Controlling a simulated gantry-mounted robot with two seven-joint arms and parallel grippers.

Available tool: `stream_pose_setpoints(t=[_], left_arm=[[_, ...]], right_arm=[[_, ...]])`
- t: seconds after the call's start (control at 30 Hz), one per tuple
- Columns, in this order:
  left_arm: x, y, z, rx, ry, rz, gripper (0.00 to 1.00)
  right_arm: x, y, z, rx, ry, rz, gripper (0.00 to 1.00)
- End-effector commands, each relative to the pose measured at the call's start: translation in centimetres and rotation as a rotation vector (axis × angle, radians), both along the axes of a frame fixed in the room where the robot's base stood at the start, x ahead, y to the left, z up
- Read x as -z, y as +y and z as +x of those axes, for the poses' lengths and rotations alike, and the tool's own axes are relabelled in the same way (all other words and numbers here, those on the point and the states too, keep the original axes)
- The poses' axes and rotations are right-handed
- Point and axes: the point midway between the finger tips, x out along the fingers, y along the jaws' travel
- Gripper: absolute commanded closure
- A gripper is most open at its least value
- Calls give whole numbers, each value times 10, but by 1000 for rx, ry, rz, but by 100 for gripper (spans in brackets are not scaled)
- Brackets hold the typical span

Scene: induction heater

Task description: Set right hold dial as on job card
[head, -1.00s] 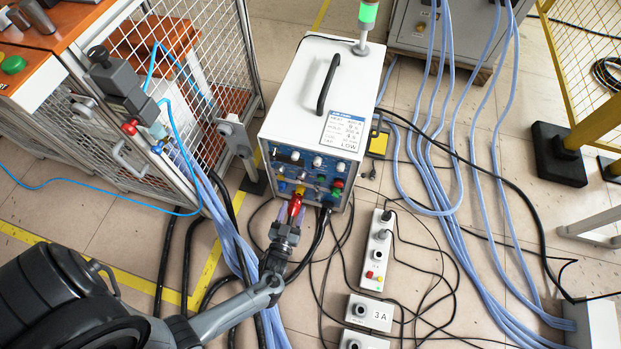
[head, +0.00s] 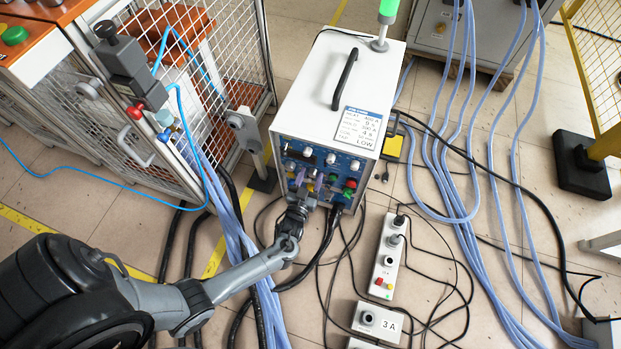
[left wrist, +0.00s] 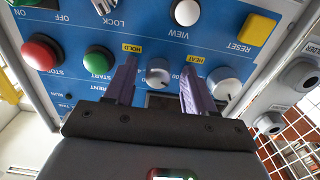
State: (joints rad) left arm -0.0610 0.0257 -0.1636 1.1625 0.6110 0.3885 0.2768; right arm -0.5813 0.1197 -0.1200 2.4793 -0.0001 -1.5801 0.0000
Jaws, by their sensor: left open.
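The white heater cabinet (head: 318,85) stands in the middle of the head view, with a blue control panel (head: 338,166) on its front. The job card (head: 359,128) lies on its top near the front edge; LOW is readable, the smaller lines are blurred. My left gripper (head: 306,183) is open at the panel. In the left wrist view, its purple fingers (left wrist: 158,62) straddle a grey dial (left wrist: 158,74), with no clear grip on it. The yellow HOLD label (left wrist: 131,48) is by the left finger and the HEAT label (left wrist: 195,59) by the right finger. My right gripper is not in view.
Another grey dial (left wrist: 224,83) sits right of the fingers. A green START button (left wrist: 99,61) and red STOP button (left wrist: 42,53) are to the left. A mesh cage (head: 205,60) stands left of the cabinet. Cables and a power strip (head: 388,256) lie on the floor.

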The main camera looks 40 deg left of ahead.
Motion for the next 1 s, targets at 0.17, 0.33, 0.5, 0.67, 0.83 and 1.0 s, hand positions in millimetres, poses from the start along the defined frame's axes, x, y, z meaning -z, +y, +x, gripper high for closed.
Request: stream_pose_setpoints(t=[0.17,0.33,0.5,0.67,0.83,1.0], left_arm=[[0,0,1,1,0,0,45],[0,0,1,0,0,0,59],[0,0,0,0,0,0,85],[0,0,0,0,0,0,100],[-1,0,0,0,6,14,100],[-1,0,0,0,30,66,100]], right_arm=[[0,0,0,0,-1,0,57],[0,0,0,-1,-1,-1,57],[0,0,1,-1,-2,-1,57],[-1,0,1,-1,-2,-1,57],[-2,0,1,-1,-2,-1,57],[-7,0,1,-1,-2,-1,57]])
